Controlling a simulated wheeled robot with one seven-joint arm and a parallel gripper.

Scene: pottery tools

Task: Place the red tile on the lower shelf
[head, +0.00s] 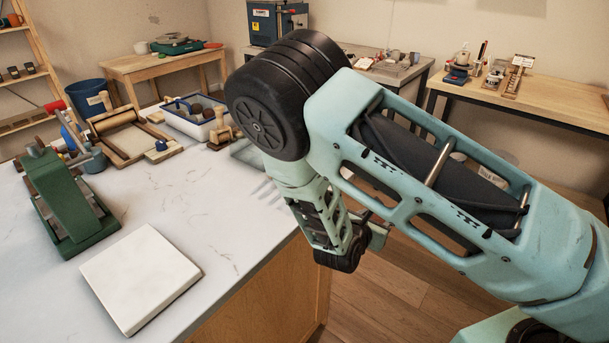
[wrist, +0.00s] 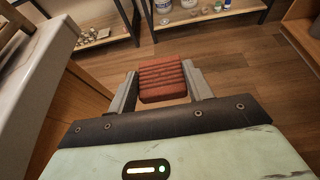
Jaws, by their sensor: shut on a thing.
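The red tile (wrist: 162,82) is a ribbed, brick-red block in the wrist view. My gripper (wrist: 160,72) is shut on it, with one grey finger against each side. The tile is held in the air over the wooden floor. In the head view the fingers and tile are hidden behind my arm, which reaches past the right edge of the white-topped counter. In the wrist view, a low shelf board (wrist: 205,17) with jars and small items lies beyond the tile. Another low board (wrist: 97,40) with small pieces is at upper left. I cannot tell which is the task's lower shelf.
The marble counter (head: 225,205) holds a white slab (head: 140,277), a green press (head: 65,200) and a blue-white tray (head: 195,115). Wooden workbenches (head: 560,98) stand along the back wall. A wooden rack (head: 25,78) is at far left. The floor (wrist: 235,65) around the tile is clear.

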